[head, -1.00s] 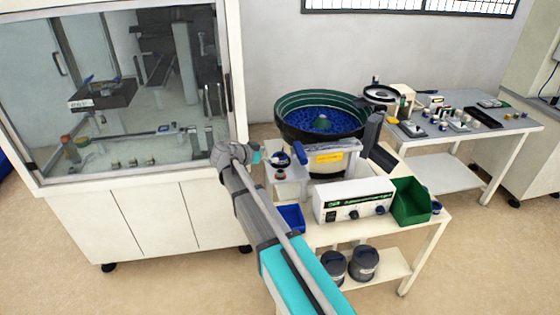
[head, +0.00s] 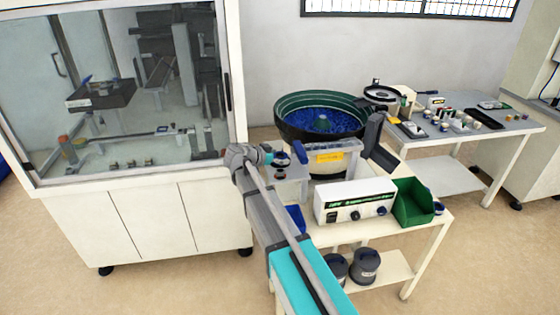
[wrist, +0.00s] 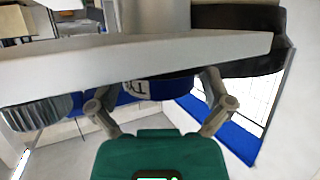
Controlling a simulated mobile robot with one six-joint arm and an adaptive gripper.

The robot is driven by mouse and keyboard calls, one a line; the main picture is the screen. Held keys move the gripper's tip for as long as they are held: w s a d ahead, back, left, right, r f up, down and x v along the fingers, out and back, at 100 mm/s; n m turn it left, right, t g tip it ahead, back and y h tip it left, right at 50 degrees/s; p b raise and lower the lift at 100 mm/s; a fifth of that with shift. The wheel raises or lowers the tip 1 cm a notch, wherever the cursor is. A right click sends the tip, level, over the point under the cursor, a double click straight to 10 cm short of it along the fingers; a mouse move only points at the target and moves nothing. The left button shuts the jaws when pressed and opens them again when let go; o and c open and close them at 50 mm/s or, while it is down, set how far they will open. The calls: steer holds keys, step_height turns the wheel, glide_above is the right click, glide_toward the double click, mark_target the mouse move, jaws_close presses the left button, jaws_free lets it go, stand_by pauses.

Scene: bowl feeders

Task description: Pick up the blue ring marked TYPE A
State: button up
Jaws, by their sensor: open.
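The blue ring with white letters reading "TY" (wrist: 140,88) shows in the wrist view, partly hidden behind a pale slab and the green gripper body. My gripper (wrist: 156,98) is open, with one finger on each side of the ring; I see no clear contact. In the head view my gripper (head: 281,159) is at the small stand left of the bowl feeder, pointing right. A dark blue piece (head: 300,152) shows just beyond it. I cannot tell there whether it is the marked ring.
The bowl feeder (head: 322,112) full of blue parts stands just behind. A white control box (head: 354,202), green bin (head: 411,203) and blue tray (head: 296,217) are close by on the table. The glazed cabinet (head: 120,195) is to the left. A pale slab (wrist: 150,55) crosses the wrist view.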

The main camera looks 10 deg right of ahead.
steer(key=shift+c, duration=0.3)
steer(key=c, duration=1)
steer(key=shift+r, duration=0.1)
steer(key=shift+r+p, duration=1.25)
steer(key=shift+p, duration=0.05)
steer(key=shift+s+d+r+p, duration=0.65)
steer(key=shift+s+r+p, duration=1.1)
steer(key=shift+s, duration=0.5)
steer(key=shift+s+d+r+p, duration=0.65)
steer(key=shift+s+r+p, duration=1.05)
steer(key=shift+s, duration=0.5)
steer(key=shift+s+d+r+p, duration=0.65)
steer(key=shift+s+r+p, duration=1.1)
steer(key=shift+s, duration=0.5)
